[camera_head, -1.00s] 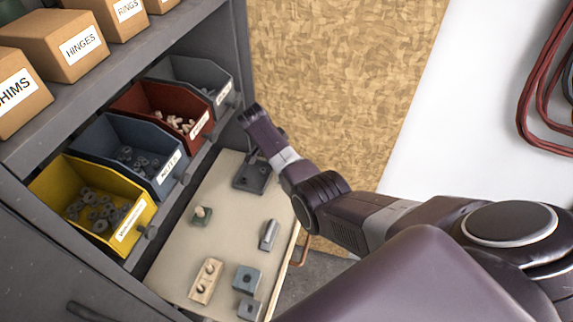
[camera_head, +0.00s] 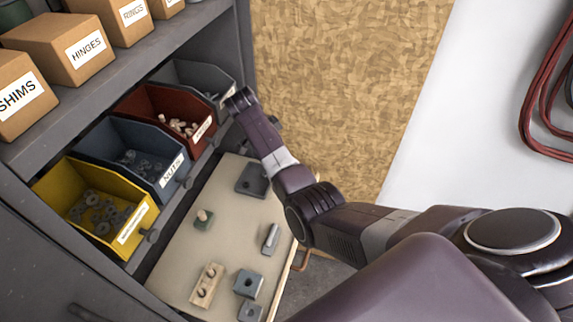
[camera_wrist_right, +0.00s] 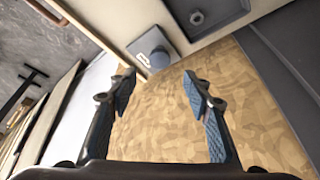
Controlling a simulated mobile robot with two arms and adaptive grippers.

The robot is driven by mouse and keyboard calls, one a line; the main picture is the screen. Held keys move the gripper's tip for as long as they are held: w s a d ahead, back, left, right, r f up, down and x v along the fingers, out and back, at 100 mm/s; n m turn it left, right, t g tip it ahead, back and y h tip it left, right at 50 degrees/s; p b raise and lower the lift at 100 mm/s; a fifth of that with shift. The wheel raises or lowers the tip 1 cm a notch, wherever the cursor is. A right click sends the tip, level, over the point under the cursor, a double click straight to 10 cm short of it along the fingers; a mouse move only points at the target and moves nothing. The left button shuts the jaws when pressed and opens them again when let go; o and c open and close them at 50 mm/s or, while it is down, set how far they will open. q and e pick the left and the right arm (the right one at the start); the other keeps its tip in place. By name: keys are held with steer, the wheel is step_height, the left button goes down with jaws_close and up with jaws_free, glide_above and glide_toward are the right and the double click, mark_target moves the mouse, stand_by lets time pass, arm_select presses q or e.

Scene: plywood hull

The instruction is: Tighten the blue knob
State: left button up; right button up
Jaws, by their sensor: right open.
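In the right wrist view, a blue-grey round knob (camera_wrist_right: 158,61) stands on a grey block with a white mark, near the edge of the pale board. It lies beyond my right gripper (camera_wrist_right: 154,83), between the two fingertips as seen, with a gap to it. That gripper is open and empty. In the head view the right gripper (camera_head: 238,97) is by the far grey bin, above the board (camera_head: 225,237). No blue knob can be made out there; my arm covers part of the board. My left gripper is not in view.
Yellow (camera_head: 70,183), blue (camera_head: 112,143), red (camera_head: 150,100) and grey (camera_head: 190,74) bins stand in the cabinet left of the board. The board carries a dark tray (camera_head: 251,181) and several small blocks. A chipboard panel (camera_head: 345,80) stands behind.

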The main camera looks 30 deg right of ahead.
steer(key=shift+v, duration=2.15)
